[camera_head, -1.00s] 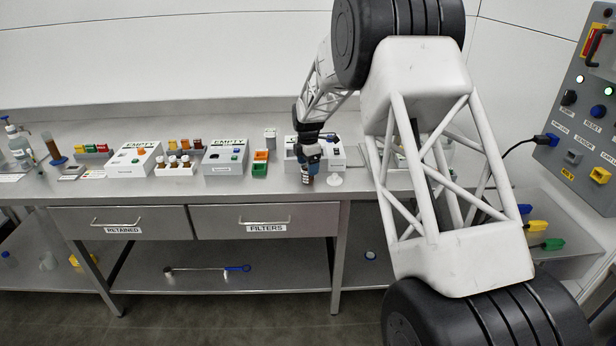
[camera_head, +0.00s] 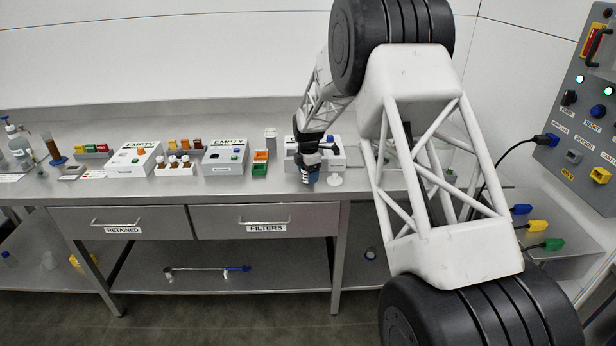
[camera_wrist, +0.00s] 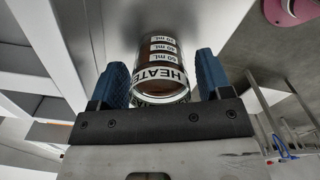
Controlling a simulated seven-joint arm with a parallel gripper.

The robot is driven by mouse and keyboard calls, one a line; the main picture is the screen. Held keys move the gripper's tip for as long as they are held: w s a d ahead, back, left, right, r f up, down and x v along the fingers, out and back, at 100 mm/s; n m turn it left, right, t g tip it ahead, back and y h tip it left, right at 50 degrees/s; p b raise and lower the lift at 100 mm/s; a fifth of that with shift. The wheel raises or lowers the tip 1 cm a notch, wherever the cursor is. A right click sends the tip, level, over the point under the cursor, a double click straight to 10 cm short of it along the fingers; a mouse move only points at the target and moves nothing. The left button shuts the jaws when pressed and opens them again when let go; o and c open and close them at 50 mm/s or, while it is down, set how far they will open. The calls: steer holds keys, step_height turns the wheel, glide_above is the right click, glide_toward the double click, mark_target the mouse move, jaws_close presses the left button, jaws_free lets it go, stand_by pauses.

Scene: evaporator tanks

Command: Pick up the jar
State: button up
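The jar (camera_wrist: 162,60) is a clear cylinder with dark brown contents, mL marks and a white label reading "HEATE…", partly cut off. It shows in the wrist view between the two blue fingers of my gripper (camera_wrist: 162,82). A gap shows on both sides of it, so my gripper is open around the jar and not closed on it. In the head view my gripper (camera_head: 309,178) points down at the bench's front edge, and its fingers and the arm hide the jar.
A white box (camera_head: 338,158) stands just behind my gripper, and a small white stand (camera_head: 334,180) is close on its right. Green and orange bins (camera_head: 260,168), a box marked EMPTY (camera_head: 225,160) and a rack of brown bottles (camera_head: 176,168) stand to the left.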

steer(key=c, duration=0.9)
steer(key=shift+r, duration=0.1)
steer(key=shift+r, duration=0.8)
step_height(320, 180, up, 2)
steer(key=shift+s, duration=0.1)
steer(key=s+d+r, duration=0.1)
steer(key=s+d, duration=0.1)
steer(key=s, duration=1.3)
steer(key=shift+s+d, duration=0.15)
steer(key=shift+s, duration=0.15)
steer(key=shift+r, duration=0.1)
